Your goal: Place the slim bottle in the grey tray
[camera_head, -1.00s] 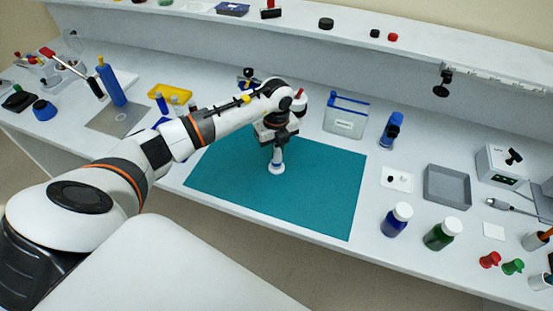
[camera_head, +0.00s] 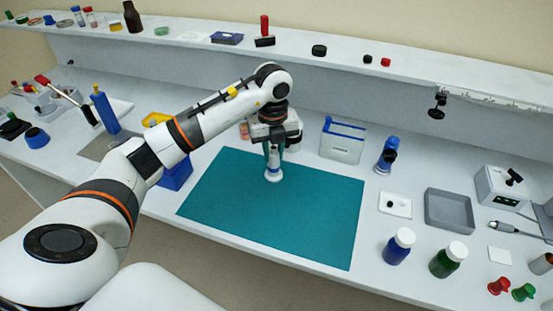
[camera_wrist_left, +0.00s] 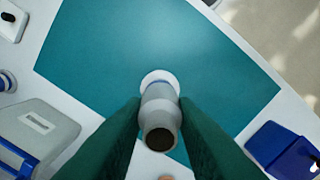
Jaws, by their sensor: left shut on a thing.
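My left gripper (camera_head: 274,150) is shut on the slim bottle (camera_head: 273,172), which is pale with a blue band and a wide white foot. The bottle is upright over the far part of the teal mat (camera_head: 290,220); whether its foot touches the mat is hard to tell. In the left wrist view the green fingers (camera_wrist_left: 160,130) flank the bottle's grey body (camera_wrist_left: 160,98), with its dark top facing the camera. The grey tray (camera_head: 449,226) lies empty at the right of the bench. My right gripper is not in view.
A blue jar (camera_head: 398,248) and green jar (camera_head: 447,261) stand in front of the tray. The mat's right side is clear.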

